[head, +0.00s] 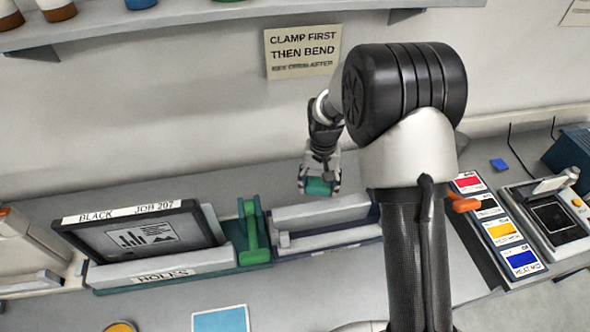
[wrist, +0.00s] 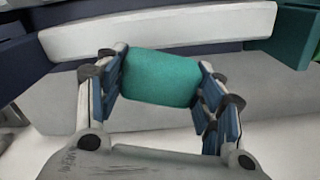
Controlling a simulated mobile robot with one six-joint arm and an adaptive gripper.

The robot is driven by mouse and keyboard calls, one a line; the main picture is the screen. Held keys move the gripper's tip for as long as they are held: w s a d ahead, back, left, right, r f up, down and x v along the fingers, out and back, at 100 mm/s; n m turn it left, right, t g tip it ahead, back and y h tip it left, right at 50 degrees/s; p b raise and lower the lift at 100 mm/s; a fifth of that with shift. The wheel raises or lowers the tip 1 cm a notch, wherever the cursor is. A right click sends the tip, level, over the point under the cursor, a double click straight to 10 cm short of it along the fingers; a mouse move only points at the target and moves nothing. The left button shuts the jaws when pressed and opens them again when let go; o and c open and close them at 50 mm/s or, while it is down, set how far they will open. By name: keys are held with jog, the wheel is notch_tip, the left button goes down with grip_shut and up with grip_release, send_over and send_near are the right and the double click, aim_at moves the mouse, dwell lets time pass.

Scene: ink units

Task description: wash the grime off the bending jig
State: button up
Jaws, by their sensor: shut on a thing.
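My gripper (head: 320,186) is shut on a teal, sponge-like block (wrist: 160,78), which spans the space between the two fingers. The block also shows in the head view, held above the bench's back part. What looks like the bending jig (head: 318,212), a pale bar on a dark blue base, lies on the bench just below and in front of the gripper. In the wrist view its long pale bar (wrist: 200,24) runs across the top, beyond the block. No grime can be made out clearly on the visible surfaces. My arm hides the jig's right end in the head view.
A green-handled fixture (head: 252,240) with a framed screen (head: 140,238) stands left of the jig. Colour cards (head: 500,232) and a small device (head: 552,215) are at right. A blue sheet (head: 220,320) lies in front. A wall sign (head: 302,50) hangs behind.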

jog(key=shift+s+d+r+p, duration=0.1)
jog(key=shift+s+r+p, duration=0.15)
jog(key=shift+r, duration=0.3)
jog(key=shift+s+r+p, duration=0.25)
jog(key=shift+r, duration=0.25)
jog(key=shift+w+r+p, duration=0.3)
jog(key=shift+r+p, duration=0.15)
jog(key=shift+r, duration=0.15)
jog(key=shift+s+r+p, duration=0.1)
jog(key=shift+r+p, duration=0.65)
jog(key=shift+r, duration=0.5)
